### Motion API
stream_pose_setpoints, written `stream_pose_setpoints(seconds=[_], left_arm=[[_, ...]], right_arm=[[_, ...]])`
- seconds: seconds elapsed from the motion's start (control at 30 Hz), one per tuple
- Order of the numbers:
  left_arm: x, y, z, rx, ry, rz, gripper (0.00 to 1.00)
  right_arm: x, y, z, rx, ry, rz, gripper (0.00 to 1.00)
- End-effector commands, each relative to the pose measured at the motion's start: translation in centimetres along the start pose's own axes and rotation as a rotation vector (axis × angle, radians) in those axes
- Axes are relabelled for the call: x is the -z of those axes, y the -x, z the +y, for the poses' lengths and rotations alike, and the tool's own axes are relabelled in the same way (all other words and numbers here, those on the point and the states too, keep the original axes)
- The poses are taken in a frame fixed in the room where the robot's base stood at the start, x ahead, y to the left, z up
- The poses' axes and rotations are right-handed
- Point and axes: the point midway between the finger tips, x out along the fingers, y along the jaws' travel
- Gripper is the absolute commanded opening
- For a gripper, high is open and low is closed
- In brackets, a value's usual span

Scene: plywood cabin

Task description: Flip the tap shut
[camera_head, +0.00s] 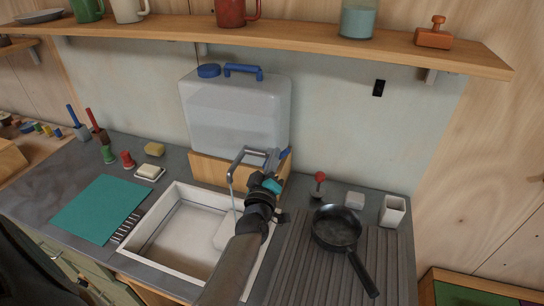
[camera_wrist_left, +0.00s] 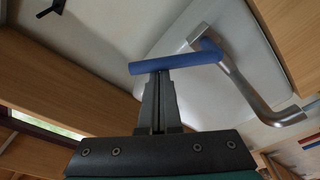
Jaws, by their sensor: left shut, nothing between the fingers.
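The metal tap (camera_head: 240,158) stands at the front of the clear water tank (camera_head: 235,115), with its spout over the white sink (camera_head: 152,222). A thin pale stream shows under the spout. The tap's blue lever (camera_wrist_left: 178,63) lies across the wrist view, joined to the metal tap body (camera_wrist_left: 245,75). In the head view the lever (camera_head: 285,153) is partly hidden by my gripper. My left gripper (camera_head: 273,160) is shut and empty beside the tap. In the wrist view its fingertips (camera_wrist_left: 159,76) are right at the lever; I cannot tell whether they touch. My right gripper is not in view.
A shelf (camera_head: 290,32) with mugs and a jar runs above the tank. A black frying pan (camera_head: 337,228) sits on the ribbed drainer to the right. A teal mat (camera_head: 100,208) lies left.

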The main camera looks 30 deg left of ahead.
Motion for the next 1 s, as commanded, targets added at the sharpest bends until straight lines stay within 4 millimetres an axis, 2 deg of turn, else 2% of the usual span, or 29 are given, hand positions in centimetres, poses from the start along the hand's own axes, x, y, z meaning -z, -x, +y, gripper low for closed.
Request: stream_pose_setpoints(seconds=[0.47, 1.0], left_arm=[[-0.9, 0.1, 0.1, -0.015, -0.111, -0.003, 0.00], [-3.5, 0.5, 0.0, -0.068, -0.486, -0.006, 0.00]], right_arm=[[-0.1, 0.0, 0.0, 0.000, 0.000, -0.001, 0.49], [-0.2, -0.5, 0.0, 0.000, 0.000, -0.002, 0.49]])
